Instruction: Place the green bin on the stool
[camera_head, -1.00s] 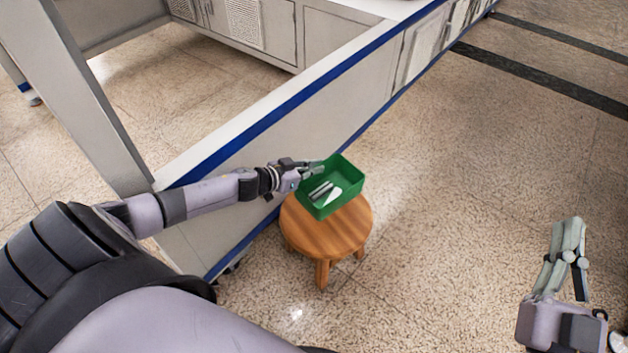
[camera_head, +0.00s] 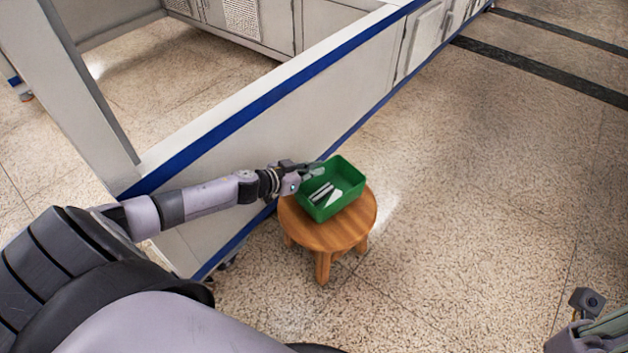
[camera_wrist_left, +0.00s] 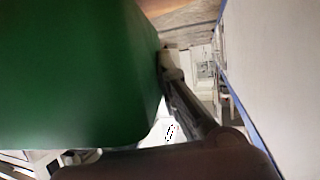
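The green bin (camera_head: 347,173) is upright over the round wooden stool (camera_head: 313,236), toward the far side of its top. Its base looks at or very near the seat; I cannot tell whether it fully rests. Some grey and white pieces lie inside the bin. My left gripper (camera_head: 316,170) is at the bin's left rim and looks shut on its wall. In the left wrist view the green bin (camera_wrist_left: 75,70) fills the left side, with a dark finger (camera_wrist_left: 185,105) along its edge; the other finger is hidden. My right gripper (camera_head: 598,325) is partly cut off at the lower right corner.
A low white wall with a blue stripe (camera_head: 235,125) runs diagonally just behind and left of the stool, under my left arm. A grey post (camera_head: 85,85) stands at the left. The speckled floor (camera_head: 480,190) right of the stool is clear.

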